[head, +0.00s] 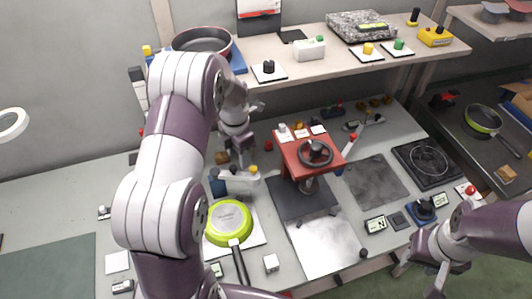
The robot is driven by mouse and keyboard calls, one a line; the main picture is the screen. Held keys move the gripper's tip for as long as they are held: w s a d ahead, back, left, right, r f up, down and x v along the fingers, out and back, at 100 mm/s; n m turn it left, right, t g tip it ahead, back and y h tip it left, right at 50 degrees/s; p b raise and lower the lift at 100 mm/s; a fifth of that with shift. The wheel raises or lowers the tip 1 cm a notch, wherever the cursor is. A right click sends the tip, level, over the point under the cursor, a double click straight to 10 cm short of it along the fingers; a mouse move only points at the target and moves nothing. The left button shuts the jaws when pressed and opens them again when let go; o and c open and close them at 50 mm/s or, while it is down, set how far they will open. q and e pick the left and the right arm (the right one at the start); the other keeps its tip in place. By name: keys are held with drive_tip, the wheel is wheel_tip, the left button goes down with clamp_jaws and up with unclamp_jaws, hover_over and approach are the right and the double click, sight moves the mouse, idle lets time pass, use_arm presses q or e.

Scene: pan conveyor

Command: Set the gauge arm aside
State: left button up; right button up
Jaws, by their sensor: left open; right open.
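A pale arm with a yellow knob (240,179) stands on a blue post in the middle of the bench; it looks like the gauge arm, though a second pale arm with a red ball (365,121) stands farther right. My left gripper (240,160) is open, pointing down just above and behind the first arm. I cannot tell whether its fingers touch it. A green pan (228,221) lies on a white plate in front of that arm. My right gripper (420,277) is open and empty at the bench's front right edge.
A red stand with a black handwheel (316,153) is right of the gauge arm. A dark plate (374,181) and a black hob (427,161) lie farther right. A shelf (300,73) runs along the back. My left arm crosses the bench's left side.

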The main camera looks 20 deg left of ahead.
use_arm(q)
drive_tip(key=d+r+b, duration=0.2)
drive_tip(key=d+r, duration=0.3)
drive_tip(key=d, duration=0.4)
drive_tip(key=shift+w+d+r, duration=0.2)
drive_tip(key=shift+w+r, duration=0.1)
drive_tip(key=shift+r, duration=0.05)
